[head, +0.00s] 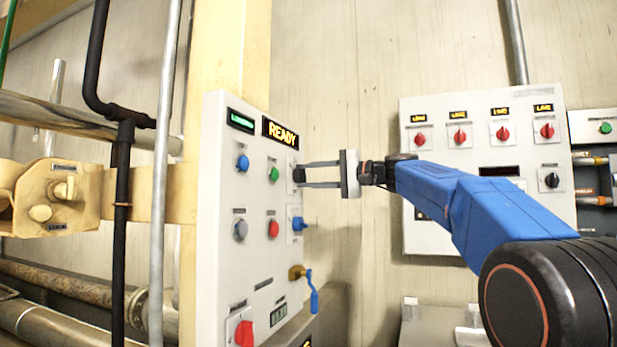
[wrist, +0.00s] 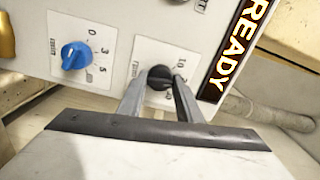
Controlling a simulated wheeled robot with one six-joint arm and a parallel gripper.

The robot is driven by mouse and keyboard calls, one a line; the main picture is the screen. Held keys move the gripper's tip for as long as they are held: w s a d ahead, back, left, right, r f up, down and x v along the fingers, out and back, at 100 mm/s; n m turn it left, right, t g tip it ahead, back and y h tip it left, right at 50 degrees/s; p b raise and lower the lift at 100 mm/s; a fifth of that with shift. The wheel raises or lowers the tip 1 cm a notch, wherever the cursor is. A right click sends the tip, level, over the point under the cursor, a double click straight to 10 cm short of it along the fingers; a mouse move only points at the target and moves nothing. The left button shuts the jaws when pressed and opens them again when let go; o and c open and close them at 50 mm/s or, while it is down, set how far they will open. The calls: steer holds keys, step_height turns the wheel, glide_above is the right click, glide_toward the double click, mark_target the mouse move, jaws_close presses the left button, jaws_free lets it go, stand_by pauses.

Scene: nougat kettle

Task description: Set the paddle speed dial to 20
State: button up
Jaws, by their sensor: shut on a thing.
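My gripper (head: 304,175) reaches in from the right to the pale control panel (head: 220,270). It is shut on a black dial (wrist: 159,75) at the panel's right side. In the wrist view the two fingers (wrist: 161,83) lie on either side of this dial. The dial's white scale plate shows a number near 10 at its upper right; the other marks are hidden or too small to read. The dial's name label is not legible, so I cannot confirm that it is the paddle speed dial. Its pointer direction is unclear.
A blue dial (head: 297,224), also in the wrist view (wrist: 75,56), sits below the black one. A READY display (head: 280,133) is above. Buttons, a blue-handled valve (head: 312,290) and a red switch (head: 244,333) share the panel. Another switch panel (head: 440,190) stands behind my arm.

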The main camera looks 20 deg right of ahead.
steer(key=shift+m, duration=0.6)
steer(key=o, duration=1)
steer(key=shift+o, duration=0.2)
steer(key=v, duration=1.7)
steer(key=shift+d, duration=0.15)
steer(key=shift+s, duration=0.1)
